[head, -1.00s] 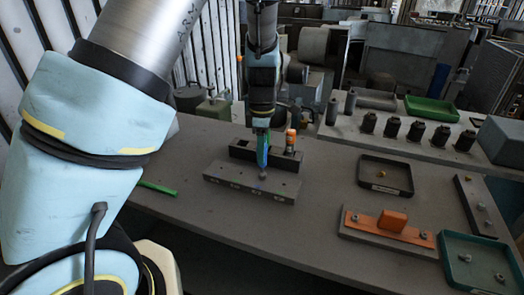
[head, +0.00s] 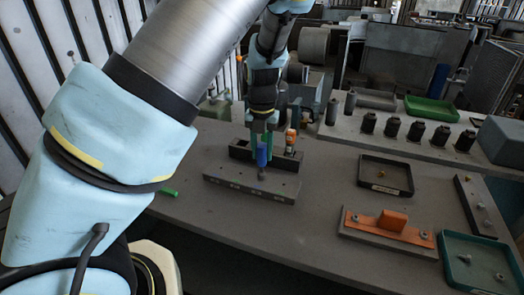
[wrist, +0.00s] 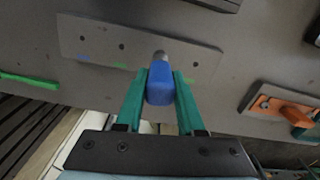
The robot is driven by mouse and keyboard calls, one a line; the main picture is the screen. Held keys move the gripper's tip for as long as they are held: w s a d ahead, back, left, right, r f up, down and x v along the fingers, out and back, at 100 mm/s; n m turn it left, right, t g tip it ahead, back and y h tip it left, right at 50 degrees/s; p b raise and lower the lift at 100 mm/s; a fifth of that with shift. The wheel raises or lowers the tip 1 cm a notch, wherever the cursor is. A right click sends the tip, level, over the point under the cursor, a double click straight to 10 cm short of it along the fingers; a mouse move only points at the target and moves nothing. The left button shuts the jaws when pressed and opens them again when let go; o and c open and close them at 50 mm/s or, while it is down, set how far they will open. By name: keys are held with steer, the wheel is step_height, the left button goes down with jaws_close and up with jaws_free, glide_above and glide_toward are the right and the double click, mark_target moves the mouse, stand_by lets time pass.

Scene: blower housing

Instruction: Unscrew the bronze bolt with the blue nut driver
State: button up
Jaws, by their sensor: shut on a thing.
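My gripper (head: 262,150) has its green fingers closed on the blue nut driver (head: 262,156). In the wrist view the driver's blue handle (wrist: 160,84) sits between the two fingers, with its grey tip pointing at the grey block (wrist: 95,40). The driver stands roughly upright over that block (head: 240,184); I cannot tell whether its tip is in a hole or just above. A small bronze-coloured piece, perhaps the bronze bolt (head: 381,173), lies in the black tray (head: 370,186). Greyish bolt heads (head: 355,217) show on the orange housing plate (head: 385,228).
An orange-topped driver (head: 290,139) stands close behind, by a dark rack (head: 240,150). A green driver (head: 170,192) lies at left, partly behind my arm. A teal tray (head: 468,284) with loose bolts is front right. The table between block and housing is clear.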

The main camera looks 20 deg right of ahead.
jaws_close()
steer(key=shift+r, duration=0.2)
steer(key=shift+r, duration=3.85)
